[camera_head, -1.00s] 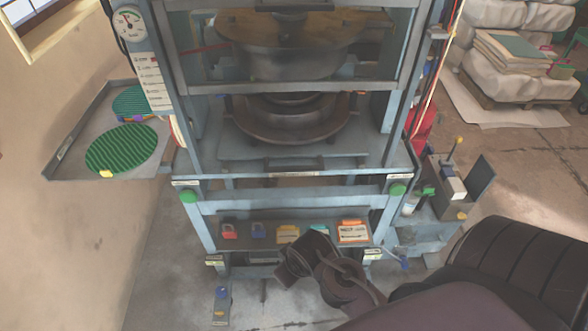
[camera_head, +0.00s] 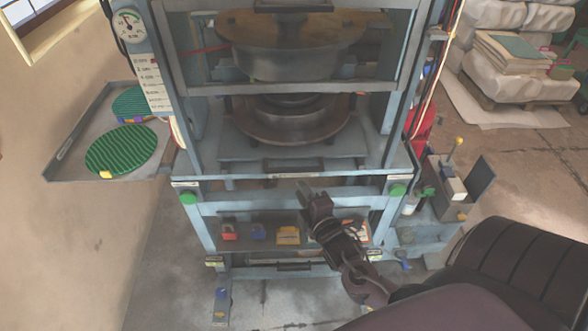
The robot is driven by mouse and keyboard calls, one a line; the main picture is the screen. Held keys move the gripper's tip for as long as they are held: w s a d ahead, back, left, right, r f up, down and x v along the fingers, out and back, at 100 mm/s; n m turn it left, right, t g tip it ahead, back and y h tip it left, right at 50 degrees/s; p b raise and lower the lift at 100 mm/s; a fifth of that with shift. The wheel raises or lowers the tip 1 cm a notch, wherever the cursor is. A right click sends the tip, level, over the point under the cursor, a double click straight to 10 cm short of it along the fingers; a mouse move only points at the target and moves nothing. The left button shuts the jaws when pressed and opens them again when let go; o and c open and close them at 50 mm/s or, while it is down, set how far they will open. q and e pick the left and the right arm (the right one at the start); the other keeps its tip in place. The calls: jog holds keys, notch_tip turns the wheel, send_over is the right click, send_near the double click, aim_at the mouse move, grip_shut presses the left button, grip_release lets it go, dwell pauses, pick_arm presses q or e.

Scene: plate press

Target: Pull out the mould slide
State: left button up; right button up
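The mould slide (camera_head: 237,148) is a flat blue-grey plate low in the press, with the round dark metal mould (camera_head: 290,125) on it. A dark handle (camera_head: 296,165) is at the slide's front edge. My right gripper (camera_head: 306,187) is in front of the press, just below and apart from the handle in the picture, pointing up toward it. Its fingers are small and dark, and I cannot tell whether they are open or shut. My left gripper is not in view.
The press frame's uprights (camera_head: 165,60) flank the slide. Below, a shelf holds several small coloured items, including a red one (camera_head: 229,232). A side tray (camera_head: 68,150) with green ribbed discs (camera_head: 121,150) stands left. A side bench (camera_head: 425,230) stands right.

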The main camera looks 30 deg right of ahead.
aim_at(295, 172)
jog(key=shift+n+t, duration=0.7)
jog(key=shift+n, duration=0.2)
jog(key=w, duration=0.2)
jog(key=w+d, duration=0.1)
jog(key=w, duration=0.2)
jog(key=w+d+r, duration=0.1)
jog(key=w, duration=0.1)
jog(key=shift+w+d+p, duration=0.1)
jog(key=shift+w+p, duration=0.2)
jog(key=shift+p, duration=0.05)
grip_shut()
